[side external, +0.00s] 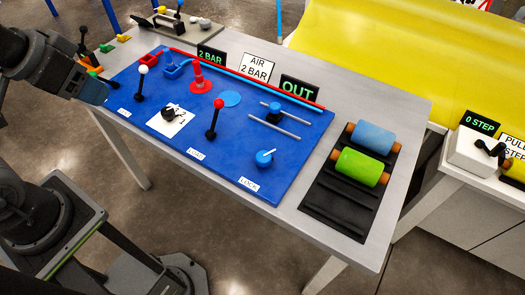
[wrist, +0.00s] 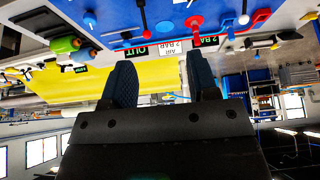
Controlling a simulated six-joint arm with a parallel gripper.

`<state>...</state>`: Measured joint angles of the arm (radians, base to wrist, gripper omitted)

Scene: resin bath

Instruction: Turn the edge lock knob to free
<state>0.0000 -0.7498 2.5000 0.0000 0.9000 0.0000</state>
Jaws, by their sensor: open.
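The edge lock knob (side external: 265,158) is a small round blue knob with a white pointer mark, at the front right of the blue panel (side external: 240,165) in the side view. A white label (side external: 249,184), seemingly reading LOCK, lies in front of it. I cannot pick this knob out in the wrist view. My gripper (wrist: 160,80) is open and empty, with its two dark fingers apart in the wrist view. In the side view my arm's end is at the far left, beyond the panel's left edge and well apart from the knob.
A red-topped lever (side external: 214,118), a white-topped lever (side external: 141,83) and a black knob (side external: 169,113) stand on the panel. A blue slider (side external: 274,112) on rods is behind the lock knob. Green (side external: 359,167) and blue (side external: 374,137) rollers lie right. Signs line the back.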

